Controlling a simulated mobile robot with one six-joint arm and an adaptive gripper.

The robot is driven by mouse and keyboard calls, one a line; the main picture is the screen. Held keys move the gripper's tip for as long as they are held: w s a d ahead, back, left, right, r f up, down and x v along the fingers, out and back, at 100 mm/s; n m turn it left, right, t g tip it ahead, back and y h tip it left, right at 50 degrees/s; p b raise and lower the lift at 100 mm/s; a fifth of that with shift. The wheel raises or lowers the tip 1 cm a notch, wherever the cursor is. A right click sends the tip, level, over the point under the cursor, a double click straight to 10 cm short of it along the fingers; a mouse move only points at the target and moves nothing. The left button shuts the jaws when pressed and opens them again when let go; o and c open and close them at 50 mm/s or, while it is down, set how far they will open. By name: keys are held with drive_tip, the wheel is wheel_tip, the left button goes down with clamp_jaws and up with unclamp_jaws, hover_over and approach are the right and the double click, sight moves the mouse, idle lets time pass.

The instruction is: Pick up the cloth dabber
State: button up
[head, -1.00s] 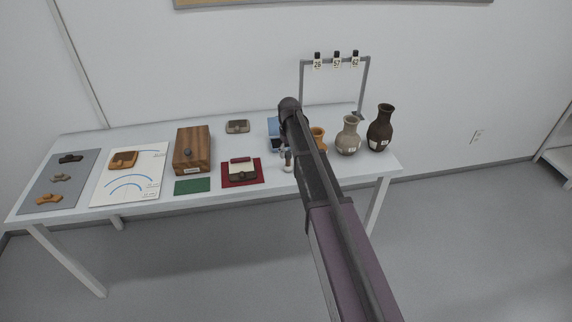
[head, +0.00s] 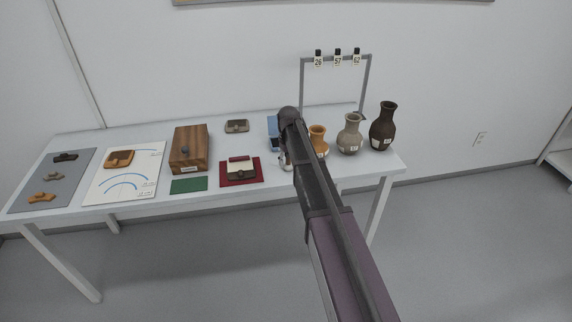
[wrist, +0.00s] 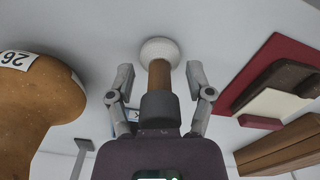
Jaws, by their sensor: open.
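In the head view the dabber (head: 284,161) is mostly hidden behind my arm, near the front of the table. My gripper (wrist: 160,73) is open in the wrist view, with one finger on each side of the dabber's handle. A gap shows between the handle and each finger. The fingers are hidden in the head view.
An orange vase (head: 318,140) stands close to the right of the dabber, with grey (head: 349,135) and dark (head: 383,128) vases beyond. A red mat (head: 228,181) with a sherd lies to the left. A blue container (head: 273,125) is behind. A tag rack (head: 303,85) stands at the back.

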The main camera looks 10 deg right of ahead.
idle(0.4)
clamp_jaws()
drive_tip(key=shift+r, duration=0.1)
wheel_tip(320, 180, up, 3)
drive_tip(key=p, duration=0.3)
drive_tip(key=shift+r, duration=0.15)
drive_tip(key=shift+s+r+p, duration=0.25)
drive_tip(key=shift+r+p, duration=0.05)
drive_tip(key=shift+p, duration=0.2)
drive_tip(key=s+d+p, duration=0.1)
drive_tip(key=s, duration=1.4)
drive_tip(key=shift+s+d+r, duration=0.15)
drive_tip(key=shift+s+r, duration=0.1)
drive_tip(key=shift+r, duration=0.2)
drive_tip(key=shift+w, duration=0.1)
